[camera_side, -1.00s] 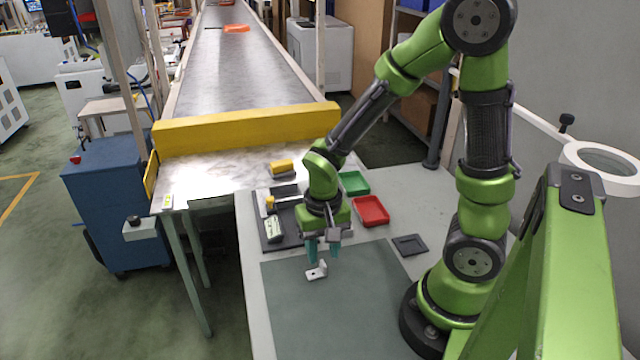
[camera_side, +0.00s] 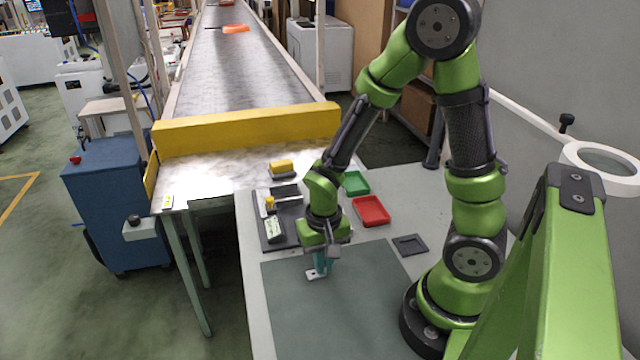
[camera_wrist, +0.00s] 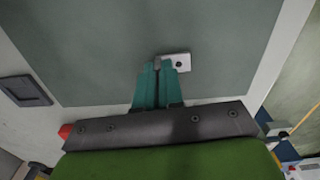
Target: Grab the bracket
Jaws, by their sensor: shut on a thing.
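The bracket (camera_side: 313,275) is a small light-grey L-shaped piece with a hole in its flat leg, low at the grey-green mat (camera_side: 345,310) near its upper-left part. My gripper (camera_side: 321,268) points down over it, with its teal fingers closed on the bracket's upright leg. In the wrist view, the fingertips (camera_wrist: 158,66) pinch the bracket (camera_wrist: 178,61), whose flat leg with a dark hole sticks out to the right. The fingers hide part of the upright leg. I cannot tell whether the bracket still touches the mat.
A red tray (camera_side: 371,222) and a green tray (camera_side: 355,194) stand behind the gripper. A dark board with a caliper-like tool (camera_side: 274,229) lies to the left. A small dark square tray (camera_side: 410,245) is at the right. The front of the mat is clear.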

